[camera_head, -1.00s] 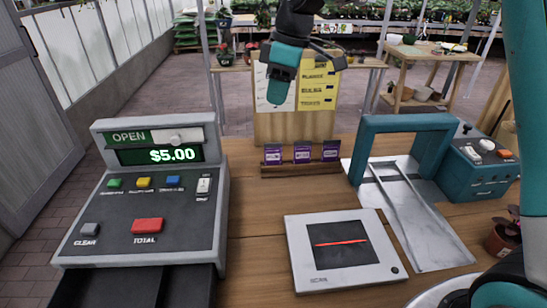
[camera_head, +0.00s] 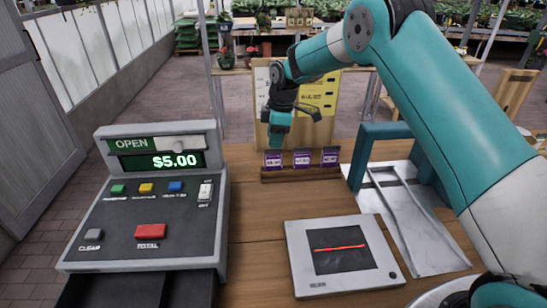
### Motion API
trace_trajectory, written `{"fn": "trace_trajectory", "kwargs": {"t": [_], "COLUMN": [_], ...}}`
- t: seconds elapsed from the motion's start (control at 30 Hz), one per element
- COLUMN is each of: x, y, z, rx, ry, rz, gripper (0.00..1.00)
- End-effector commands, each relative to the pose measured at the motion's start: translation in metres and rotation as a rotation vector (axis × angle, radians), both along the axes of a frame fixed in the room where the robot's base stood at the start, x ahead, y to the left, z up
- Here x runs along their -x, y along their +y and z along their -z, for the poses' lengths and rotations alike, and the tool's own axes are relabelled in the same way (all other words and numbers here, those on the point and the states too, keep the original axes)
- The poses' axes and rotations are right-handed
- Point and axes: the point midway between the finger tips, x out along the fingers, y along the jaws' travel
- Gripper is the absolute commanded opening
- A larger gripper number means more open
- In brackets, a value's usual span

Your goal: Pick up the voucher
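Three small purple cards, which look like the vouchers, stand side by side in a wooden holder (camera_head: 300,174) at the back of the counter: a left card (camera_head: 273,160), a middle card (camera_head: 302,158) and a right card (camera_head: 330,157). Their print is too small to read surely. My gripper (camera_head: 297,130) points down just above the left and middle cards, in front of the wooden sign board (camera_head: 318,96). Its fingers look spread, with nothing between them. I cannot tell if its teal fingertip touches the left card.
A cash register (camera_head: 150,200) showing $5.00 stands at left. A white scanner pad (camera_head: 342,283) with a red line lies at front centre. A teal frame (camera_head: 398,130) over a metal tray (camera_head: 425,235) stands at right, partly behind my arm. Bare wood lies before the holder.

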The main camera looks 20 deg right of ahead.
Motion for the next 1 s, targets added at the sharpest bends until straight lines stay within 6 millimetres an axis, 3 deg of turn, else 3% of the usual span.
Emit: {"fn": "trace_trajectory", "kwargs": {"t": [0.2,0.5,0.77,0.93,1.0], "x": [-0.001,-0.006,-0.006,-0.006,-0.006], "y": [0.001,0.003,0.003,0.003,0.003], "z": [0.014,0.055,0.060,0.059,0.059], "rx": [-0.001,0.000,0.000,0.000,0.000], "ry": [0.003,0.000,0.000,0.000,0.000], "rz": [-0.001,-0.001,-0.001,-0.001,-0.001], "gripper": [0.36,0.36,0.36,0.00,0.00]}}
